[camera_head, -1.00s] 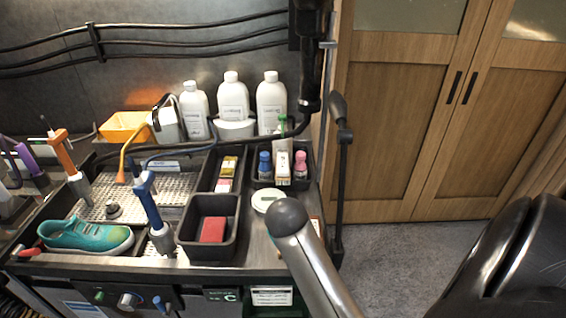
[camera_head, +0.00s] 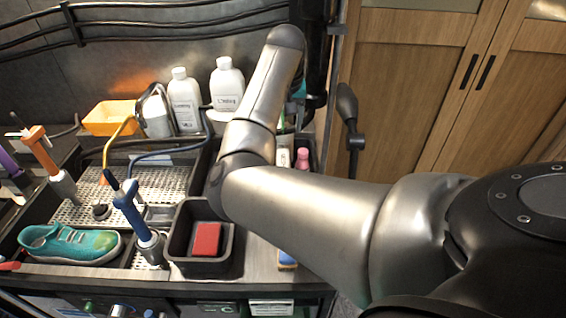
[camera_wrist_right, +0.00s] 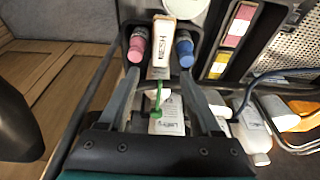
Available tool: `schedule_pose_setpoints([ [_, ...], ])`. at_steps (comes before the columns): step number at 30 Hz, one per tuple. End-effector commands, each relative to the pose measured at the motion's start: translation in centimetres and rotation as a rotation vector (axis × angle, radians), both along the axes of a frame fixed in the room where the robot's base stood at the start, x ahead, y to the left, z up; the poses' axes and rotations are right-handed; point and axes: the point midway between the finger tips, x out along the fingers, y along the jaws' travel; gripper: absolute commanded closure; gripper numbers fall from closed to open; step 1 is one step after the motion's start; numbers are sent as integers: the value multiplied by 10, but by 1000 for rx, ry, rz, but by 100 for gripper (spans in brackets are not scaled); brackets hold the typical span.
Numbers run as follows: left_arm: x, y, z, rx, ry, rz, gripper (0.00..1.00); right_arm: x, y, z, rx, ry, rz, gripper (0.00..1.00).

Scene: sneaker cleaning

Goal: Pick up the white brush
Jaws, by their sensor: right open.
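I cannot pick out the white brush with certainty. In the right wrist view my right gripper (camera_wrist_right: 162,84) is open, its fingers spread over a dark bin. Between and beyond the fingers stands a white tube (camera_wrist_right: 160,62), with a pink-capped bottle (camera_wrist_right: 138,45) and a blue-capped bottle (camera_wrist_right: 184,48) on either side. A green-tipped item (camera_wrist_right: 157,98) lies between the fingers. In the head view my right arm covers much of the bin area and mostly hides its gripper. A small blue-and-orange item (camera_head: 287,258) shows at the table's front right. My left gripper is not in view.
A dark bin holds a red block (camera_head: 207,238). A teal sneaker (camera_head: 70,243) sits at the left. White bottles (camera_head: 226,85) and an orange bin (camera_head: 108,118) stand at the back. A black post (camera_head: 350,120) rises at the right edge.

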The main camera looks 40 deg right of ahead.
Motion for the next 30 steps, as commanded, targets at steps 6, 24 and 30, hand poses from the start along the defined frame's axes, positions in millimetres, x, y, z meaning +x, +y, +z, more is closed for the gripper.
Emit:
schedule_pose_setpoints([
  [6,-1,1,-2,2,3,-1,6,7,-5,-36,6,4,1,35],
  [24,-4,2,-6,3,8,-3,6,23,-17,-103,4,-1,0,35],
  [30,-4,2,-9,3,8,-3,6,30,-20,-127,4,1,0,35],
])
